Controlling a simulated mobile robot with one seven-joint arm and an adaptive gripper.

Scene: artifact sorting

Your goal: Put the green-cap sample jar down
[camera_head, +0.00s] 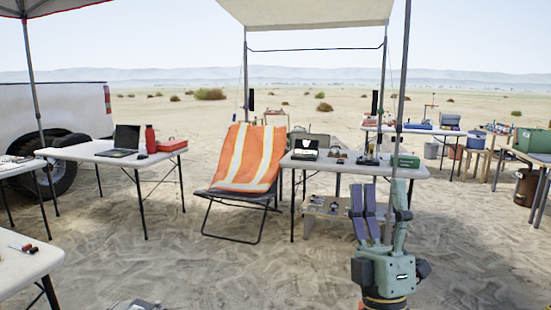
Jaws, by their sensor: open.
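My gripper (383,200) stands at the lower right of the head view, with its fingers pointing up and away from me. The fingers are apart, and I see nothing held between them. I cannot make out a green-cap sample jar anywhere in this view. I cannot tell how far the gripper is from that table.
A green box (403,161) and an open case (305,149) are on the middle table. An orange-draped chair (248,160) stands left of it. A table with a laptop (124,141) and a red bottle (150,139) is further left. Open sand (220,265) lies in front.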

